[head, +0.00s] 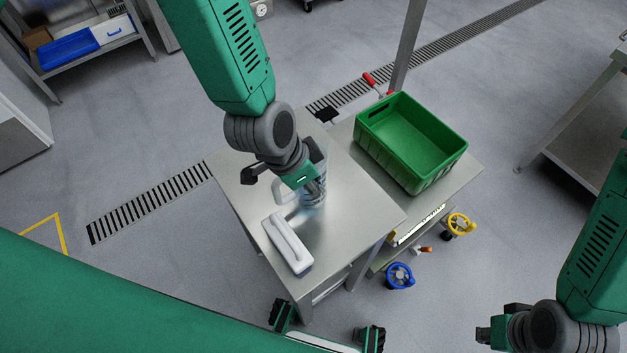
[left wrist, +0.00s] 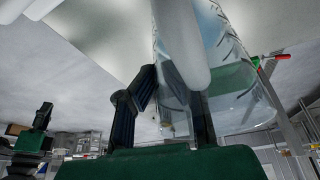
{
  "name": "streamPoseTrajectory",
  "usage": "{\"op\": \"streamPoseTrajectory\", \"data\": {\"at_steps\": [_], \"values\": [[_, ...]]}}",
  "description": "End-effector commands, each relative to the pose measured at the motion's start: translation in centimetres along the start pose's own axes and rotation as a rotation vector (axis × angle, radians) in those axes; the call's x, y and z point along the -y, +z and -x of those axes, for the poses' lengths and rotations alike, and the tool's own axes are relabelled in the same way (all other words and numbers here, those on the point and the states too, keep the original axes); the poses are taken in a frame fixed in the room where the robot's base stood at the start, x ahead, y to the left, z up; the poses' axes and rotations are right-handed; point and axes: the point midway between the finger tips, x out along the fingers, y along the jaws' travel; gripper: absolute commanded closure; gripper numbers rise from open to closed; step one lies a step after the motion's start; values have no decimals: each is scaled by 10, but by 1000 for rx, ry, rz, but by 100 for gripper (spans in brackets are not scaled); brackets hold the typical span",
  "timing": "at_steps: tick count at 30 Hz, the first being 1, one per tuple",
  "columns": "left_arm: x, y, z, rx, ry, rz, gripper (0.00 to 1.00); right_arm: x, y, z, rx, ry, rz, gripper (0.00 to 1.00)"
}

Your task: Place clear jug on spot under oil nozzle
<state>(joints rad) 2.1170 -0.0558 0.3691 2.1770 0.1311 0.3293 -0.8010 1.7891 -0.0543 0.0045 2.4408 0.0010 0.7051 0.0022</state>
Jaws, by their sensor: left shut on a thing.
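The clear jug (head: 314,199) with a white handle is at the steel table (head: 352,213) in the head view, partly hidden by my left gripper (head: 310,180). In the left wrist view the jug (left wrist: 232,75) fills the upper middle. Its white handle (left wrist: 181,45) runs between the two dark fingers of my left gripper (left wrist: 165,110), which is shut on it. I cannot tell whether the jug's base touches the tabletop. My right gripper (head: 489,335) is low at the right, away from the table; its fingers are too unclear to read. No oil nozzle or marked spot can be made out.
A long white object (head: 287,243) lies on the table's near left part. A green crate (head: 440,175) stands on the adjoining surface at right. Blue (head: 399,276) and yellow (head: 460,224) handwheels sit below it. The table's near right part is bare.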

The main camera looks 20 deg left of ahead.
Motion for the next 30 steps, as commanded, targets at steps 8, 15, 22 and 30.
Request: {"op": "streamPoseTrajectory", "data": {"at_steps": [8,15,22,30], "values": [[3,3,0,-4,1,3,100,0,0,0,0,0,0,100],[1,1,-1,-1,0,2,73,0,0,0,0,0,1,100],[0,-1,3,0,-1,2,73,0,0,1,0,0,0,100],[2,0,50,-4,-3,2,73,0,0,6,0,0,0,100]]}}
